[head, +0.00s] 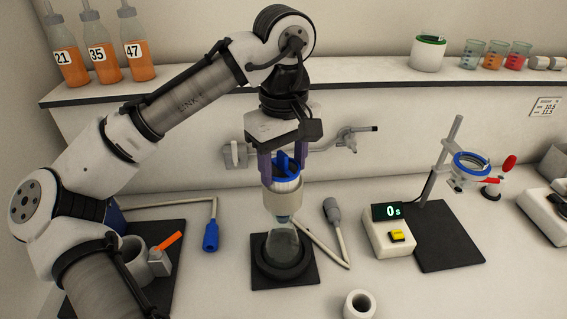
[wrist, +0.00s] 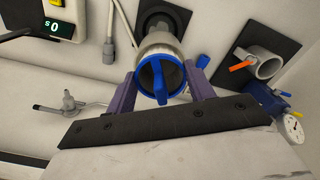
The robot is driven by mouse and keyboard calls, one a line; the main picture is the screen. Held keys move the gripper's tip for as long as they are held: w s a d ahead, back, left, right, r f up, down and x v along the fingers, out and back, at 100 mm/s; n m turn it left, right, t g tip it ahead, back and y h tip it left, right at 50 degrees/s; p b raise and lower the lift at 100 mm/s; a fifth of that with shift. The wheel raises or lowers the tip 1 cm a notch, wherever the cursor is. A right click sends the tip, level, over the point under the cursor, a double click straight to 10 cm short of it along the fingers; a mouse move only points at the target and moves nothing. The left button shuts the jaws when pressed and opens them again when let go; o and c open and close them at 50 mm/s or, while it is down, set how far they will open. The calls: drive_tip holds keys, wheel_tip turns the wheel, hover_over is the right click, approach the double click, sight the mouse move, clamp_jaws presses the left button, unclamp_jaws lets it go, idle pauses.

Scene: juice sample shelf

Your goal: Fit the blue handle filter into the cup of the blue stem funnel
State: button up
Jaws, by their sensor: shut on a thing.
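My gripper (head: 284,158) is shut on the blue handle filter (head: 287,182), its purple fingers on either side of the blue handle and rim. The filter is upright, with a white body below the blue rim. The beige cup of the blue stem funnel (head: 282,207) is directly below it. The filter's lower end appears to be at or inside the cup mouth; how deep is hidden. The funnel's blue stem points into a clear flask (head: 283,245). In the wrist view the filter's blue rim and handle (wrist: 160,82) lie between the fingers, covering most of the cup mouth.
The flask stands in a dark ring on a black mat (head: 300,281). A grey-headed tool (head: 333,212) lies close by. A white cup (head: 360,304) is in front. A shelf (head: 200,92) runs behind.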

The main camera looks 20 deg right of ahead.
drive_tip(key=shift+r, duration=1.25)
drive_tip(key=o, duration=1)
drive_tip(key=shift+o, duration=0.2)
wheel_tip(320, 180, up, 14)
drive_tip(key=shift+f, duration=0.15)
